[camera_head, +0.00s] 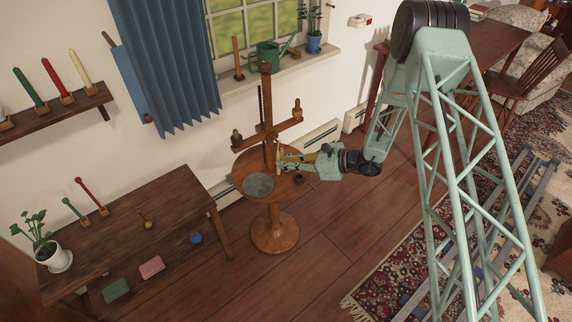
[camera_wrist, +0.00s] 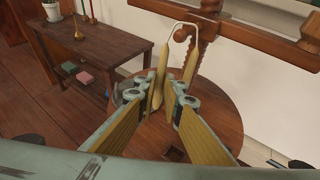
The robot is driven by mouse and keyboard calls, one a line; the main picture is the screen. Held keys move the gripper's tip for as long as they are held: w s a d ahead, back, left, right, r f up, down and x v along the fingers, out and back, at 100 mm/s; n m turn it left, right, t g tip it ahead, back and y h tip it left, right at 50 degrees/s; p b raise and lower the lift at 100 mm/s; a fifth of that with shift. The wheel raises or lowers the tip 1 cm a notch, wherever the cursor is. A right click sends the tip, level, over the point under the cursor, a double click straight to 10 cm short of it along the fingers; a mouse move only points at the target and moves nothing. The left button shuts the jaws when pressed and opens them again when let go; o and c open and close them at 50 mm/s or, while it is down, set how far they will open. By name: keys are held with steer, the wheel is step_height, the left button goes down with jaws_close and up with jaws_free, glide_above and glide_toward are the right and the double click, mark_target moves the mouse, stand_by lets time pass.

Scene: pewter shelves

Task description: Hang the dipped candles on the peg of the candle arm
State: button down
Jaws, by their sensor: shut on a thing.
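The dipped candles (camera_wrist: 160,78) are a pair of pale yellow tapers joined by a white wick loop in the wrist view. My gripper (camera_wrist: 160,98) is shut on the candles, low down, and they stand roughly upright. The wick loop shows above, close to a round brown knob; I cannot tell whether it rests on it. The wooden candle arm (camera_wrist: 268,42) crosses the upper right. In the head view the candle arm (camera_head: 266,136) is a crossbar on a tall post, and my gripper (camera_head: 287,162) is just right of the post, above the round table.
The round pedestal table (camera_head: 252,205) carries a grey disc (camera_head: 258,186) and a small dark block (camera_head: 298,180). A side table (camera_head: 150,195) stands at left with candles and a potted plant. The window sill (camera_head: 290,72) is behind.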

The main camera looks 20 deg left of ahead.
steer(key=shift+w+a+f, duration=0.1)
steer(key=shift+a+f, duration=0.05)
steer(key=shift+a, duration=0.05)
stand_by(0.7)
steer(key=c, duration=2.7)
jaws_free()
steer(key=shift+d, duration=0.1)
steer(key=shift+v, duration=5.95)
